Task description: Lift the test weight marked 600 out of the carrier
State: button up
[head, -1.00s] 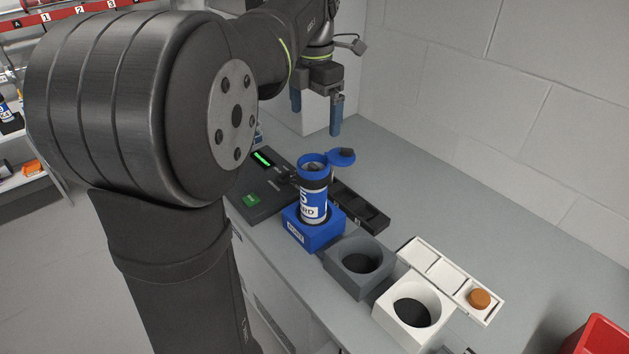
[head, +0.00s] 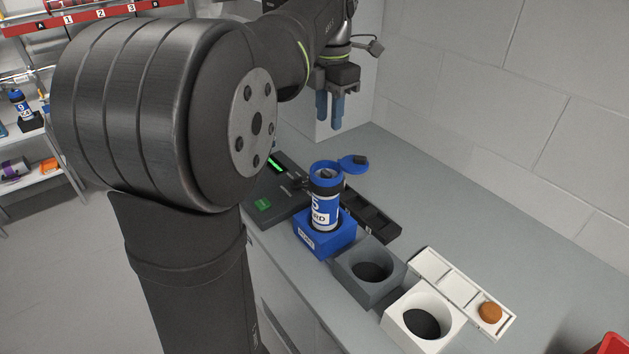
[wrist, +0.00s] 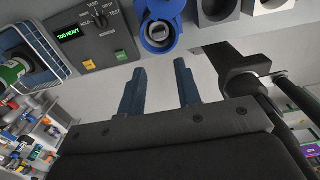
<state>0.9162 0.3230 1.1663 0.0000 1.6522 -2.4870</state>
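The carrier (head: 323,205) is a blue and white tube with a black band, standing upright in a blue holder block (head: 323,240). Its blue lid (head: 352,164) is swung open to the right. Something grey shows inside its mouth, but no 600 marking can be read. The wrist view shows the open carrier (wrist: 158,33) at the top, beyond the fingertips. My gripper (head: 330,122) hangs above and behind the carrier in the head view, apart from it. Its two blue fingers, also in the wrist view (wrist: 160,75), are apart with nothing between them.
A dark control panel (head: 270,190) beside the carrier reads TOO HEAVY in the wrist view (wrist: 68,35). A grey holder (head: 368,290) and a white holder (head: 412,345) are empty. A white tray (head: 450,280) holds a brown disc (head: 490,312). A black slotted tray (head: 375,210) lies behind.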

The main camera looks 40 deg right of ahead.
notch_tip(320, 180, up, 3)
jog(key=a+h, duration=0.1)
jog(key=a, duration=0.1)
send_over(326, 171)
jog(key=f, duration=1.1)
jog(key=shift+s+a+f, duration=0.15)
jog(key=shift+s+f, duration=0.1)
jog(key=shift+w+f, duration=0.1)
jog(key=shift+f, duration=2.65)
jog(key=shift+c, duration=0.2)
grip_shut()
jog(key=shift+r, duration=0.1)
